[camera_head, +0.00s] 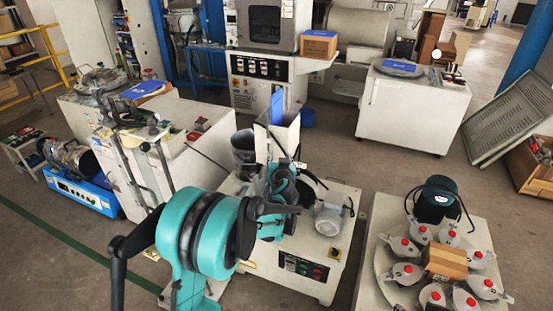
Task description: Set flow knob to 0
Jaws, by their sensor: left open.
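My left arm comes up from the bottom, with large teal and black joints in the foreground. My left gripper (284,178) is at its far end, over the back left part of a low beige machine (312,247), beside an upright metal hopper. The gripper is open, and I see nothing held in it. The machine's front has a dark control panel (303,268) with small red and green controls. I cannot pick out the flow knob for certain; it may be too small or hidden behind my arm and gripper. My right gripper is not in view.
A grey motor (330,217) sits on the machine top, right of the gripper. A blue-based device (87,193) is on the floor at left.

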